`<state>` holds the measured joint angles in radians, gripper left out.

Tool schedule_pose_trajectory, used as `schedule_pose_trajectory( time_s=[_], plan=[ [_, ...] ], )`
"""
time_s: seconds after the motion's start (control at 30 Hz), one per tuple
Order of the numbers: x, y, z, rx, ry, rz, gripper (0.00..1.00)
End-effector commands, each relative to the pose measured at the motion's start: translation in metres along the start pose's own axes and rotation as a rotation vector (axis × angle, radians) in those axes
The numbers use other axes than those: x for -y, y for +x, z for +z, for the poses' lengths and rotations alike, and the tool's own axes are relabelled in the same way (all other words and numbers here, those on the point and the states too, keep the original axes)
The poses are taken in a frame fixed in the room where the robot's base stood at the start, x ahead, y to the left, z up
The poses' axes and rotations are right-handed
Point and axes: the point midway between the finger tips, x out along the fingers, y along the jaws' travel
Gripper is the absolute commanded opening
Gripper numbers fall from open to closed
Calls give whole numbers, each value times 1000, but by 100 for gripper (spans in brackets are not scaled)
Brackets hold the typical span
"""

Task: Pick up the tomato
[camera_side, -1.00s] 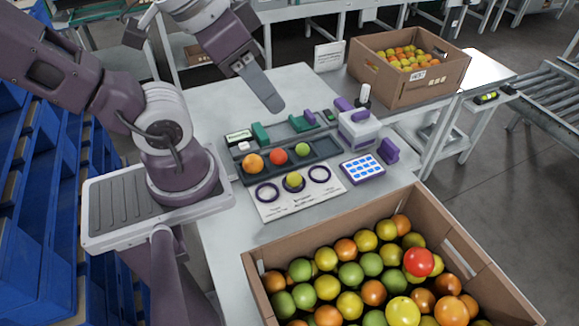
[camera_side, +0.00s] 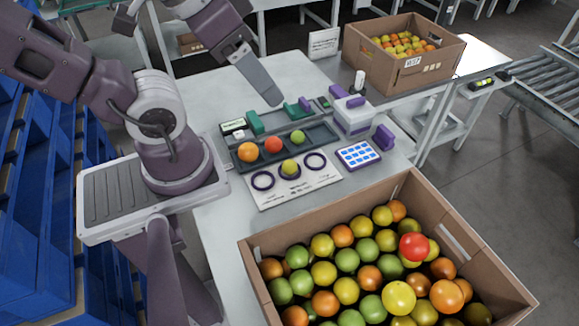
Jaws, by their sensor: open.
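Several tomatoes show, and I cannot tell which one is meant. On the table, an orange tomato (camera_side: 247,152), a red tomato (camera_side: 273,145) and a green tomato (camera_side: 298,137) sit in a dark tray (camera_side: 323,131). A yellow-green tomato (camera_side: 290,167) sits on the middle ring of a white card (camera_side: 310,185). A bright red tomato (camera_side: 413,247) lies on top of the pile in the near cardboard box (camera_side: 420,190). My gripper (camera_side: 268,95) is above the table behind the tray, apart from the tomatoes. It is open and appears empty; its fingers overlap in this view.
A purple-and-white device (camera_side: 353,118) and a blue-tiled keypad (camera_side: 358,154) stand right of the tray. A far cardboard box (camera_side: 398,76) of fruit stands at the back right, beside a small sign (camera_side: 324,43). The table's back left is clear.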

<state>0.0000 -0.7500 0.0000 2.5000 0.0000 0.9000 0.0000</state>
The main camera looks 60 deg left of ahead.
Motion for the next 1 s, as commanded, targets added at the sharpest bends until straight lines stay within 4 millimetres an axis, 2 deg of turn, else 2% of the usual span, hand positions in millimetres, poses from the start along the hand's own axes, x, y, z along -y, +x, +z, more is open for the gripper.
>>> schedule_pose_trajectory(
  time_s=[0.07,0.17,0.27,0.3,0.37,0.4,0.47,0.5,0.6,0.7,0.8,1.0],
  plan=[
    [1,2,-1,4,8,-4,65],
    [14,20,-16,53,93,-47,65],
    [43,63,-39,160,300,-102,65],
    [56,86,-46,209,401,-109,65],
    [76,121,-51,280,555,-99,65],
    [88,145,-50,325,658,-78,65],
    [104,183,-43,382,812,-25,65],
    [113,208,-34,411,909,22,65],
    [126,262,-7,444,1117,153,65],
    [129,298,20,435,1259,262,65],
    [128,316,35,417,1333,324,65],
    [126,338,50,410,1359,345,65]
  ],
)
